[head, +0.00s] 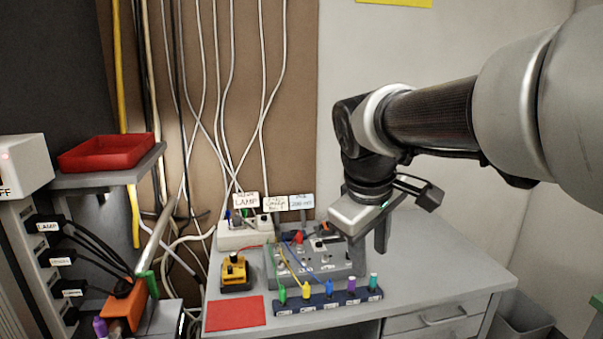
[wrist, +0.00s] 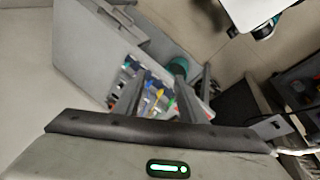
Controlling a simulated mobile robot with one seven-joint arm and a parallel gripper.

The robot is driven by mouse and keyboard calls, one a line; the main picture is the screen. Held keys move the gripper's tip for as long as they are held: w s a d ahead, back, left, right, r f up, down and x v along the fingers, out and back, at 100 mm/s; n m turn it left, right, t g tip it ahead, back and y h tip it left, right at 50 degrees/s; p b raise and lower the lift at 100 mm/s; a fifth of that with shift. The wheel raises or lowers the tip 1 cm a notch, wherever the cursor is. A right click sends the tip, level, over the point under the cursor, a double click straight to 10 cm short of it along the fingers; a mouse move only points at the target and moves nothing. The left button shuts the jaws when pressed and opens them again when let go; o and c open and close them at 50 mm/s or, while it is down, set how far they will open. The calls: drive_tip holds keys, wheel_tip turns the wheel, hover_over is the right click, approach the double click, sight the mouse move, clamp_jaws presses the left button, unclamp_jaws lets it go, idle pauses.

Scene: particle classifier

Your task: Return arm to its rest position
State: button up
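My arm reaches in from the right in the head view, and my gripper (head: 369,256) points down over the grey desk (head: 435,260). It is above or just behind the right end of the grey control panel (head: 315,268); the exact gap is hard to tell. In the wrist view my gripper (wrist: 155,105) shows two dark fingers standing apart. Small coloured plugs show beyond and between them, and nothing is visibly held. The gripper body hides part of the panel's right side.
A plug rack (head: 327,302) with several coloured plugs lies along the front of the panel. A yellow-black device (head: 235,273) and a red mat (head: 236,313) are to its left. A red tray (head: 106,153) sits on a shelf. Cables hang behind. The desk's right side is clear.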

drive_tip(key=s+d+f+m+t+y, duration=0.15)
drive_tip(key=s+m, duration=0.25)
drive_tip(key=s, duration=0.4)
drive_tip(key=s+d+f+m+t, duration=0.1)
drive_tip(key=s+f+m, duration=0.25)
drive_tip(key=s, duration=0.45)
wheel_tip(320, 180, up, 14)
drive_tip(key=p, duration=1.3)
drive_tip(key=shift+w+g, duration=0.25)
drive_tip(key=shift+g, duration=0.1)
drive_tip(key=shift+a, duration=0.15)
